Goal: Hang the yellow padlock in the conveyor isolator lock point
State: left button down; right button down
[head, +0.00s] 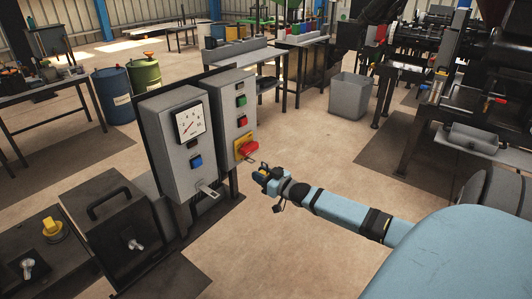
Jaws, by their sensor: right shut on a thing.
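The conveyor isolator appears as a red handle (248,149) on a yellow plate (239,143), low on the right-hand grey control box. My right gripper (263,173) is just to the right of and below it in the picture, apart from the handle. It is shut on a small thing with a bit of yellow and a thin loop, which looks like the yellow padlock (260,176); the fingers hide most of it. The lock point's hole is too small to make out. My left gripper is not in view.
A grey box with a dial gauge (190,123) stands left of the isolator box (234,100). A dark console (105,215) with a handle is at the lower left. A grey bin (349,96) stands farther back. The floor around my right arm is clear.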

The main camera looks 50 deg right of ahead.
jog(key=shift+w, duration=0.2)
jog(key=shift+r+p, duration=0.1)
jog(key=shift+p, duration=0.35)
dwell(0.7)
jog(key=shift+w, duration=0.15)
jog(key=shift+w+a+b, duration=0.15)
jog(key=shift+w+b, duration=0.4)
jog(key=shift+w, duration=0.8)
jog(key=shift+p, duration=0.4)
dwell(0.4)
jog(key=shift+w+b, duration=0.35)
jog(key=shift+w, duration=0.35)
jog(key=shift+f, duration=0.2)
